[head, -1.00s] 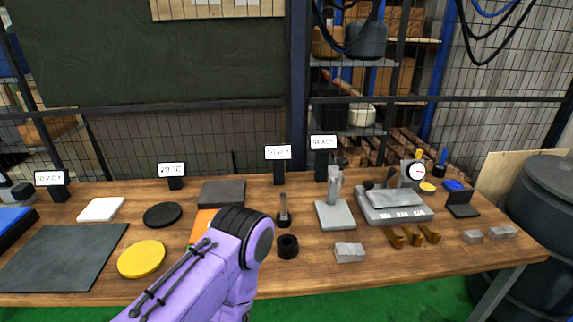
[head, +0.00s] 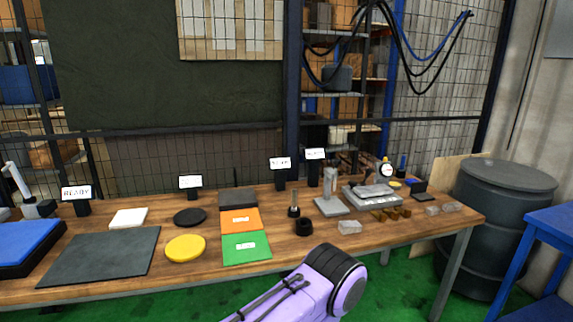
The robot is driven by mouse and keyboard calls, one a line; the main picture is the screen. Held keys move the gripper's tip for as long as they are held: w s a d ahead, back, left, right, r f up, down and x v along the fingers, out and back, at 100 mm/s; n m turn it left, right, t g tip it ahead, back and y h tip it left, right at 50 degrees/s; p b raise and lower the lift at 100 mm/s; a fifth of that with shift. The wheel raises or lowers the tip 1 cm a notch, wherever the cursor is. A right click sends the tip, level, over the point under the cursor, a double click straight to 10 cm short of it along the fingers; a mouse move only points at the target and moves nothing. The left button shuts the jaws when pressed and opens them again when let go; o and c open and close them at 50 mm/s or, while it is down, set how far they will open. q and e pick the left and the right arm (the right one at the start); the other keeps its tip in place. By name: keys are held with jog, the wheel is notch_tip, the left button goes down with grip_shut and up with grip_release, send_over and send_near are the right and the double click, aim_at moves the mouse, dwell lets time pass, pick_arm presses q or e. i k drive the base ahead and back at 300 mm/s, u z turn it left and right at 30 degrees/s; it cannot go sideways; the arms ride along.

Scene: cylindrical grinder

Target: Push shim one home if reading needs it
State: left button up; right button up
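A grey fixture block (head: 372,196) with darker parts and pale labels on top stands at the right part of the wooden bench. A round white dial gauge (head: 386,170) stands at its back right; its reading is too small to tell. Several brass-coloured pieces (head: 391,215) lie at the block's front edge. I cannot tell which is shim one, or how far any sits in. One purple arm link of mine with a black joint shows at the bottom, in front of the bench. Neither gripper is in view.
The bench (head: 110,297) carries green (head: 246,247) and orange plates (head: 240,220), a yellow disc (head: 185,248), a grey stand (head: 331,206) and a black ring (head: 304,227). A dark drum (head: 490,225) and blue table (head: 550,235) stand right. Green floor lies in front.

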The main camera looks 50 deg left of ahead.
aim_at(382, 217)
jog(key=u, duration=0.1)
jog(key=i, duration=0.95)
jog(key=u, duration=1.2)
jog(key=i, duration=0.85)
jog(key=u, duration=0.85)
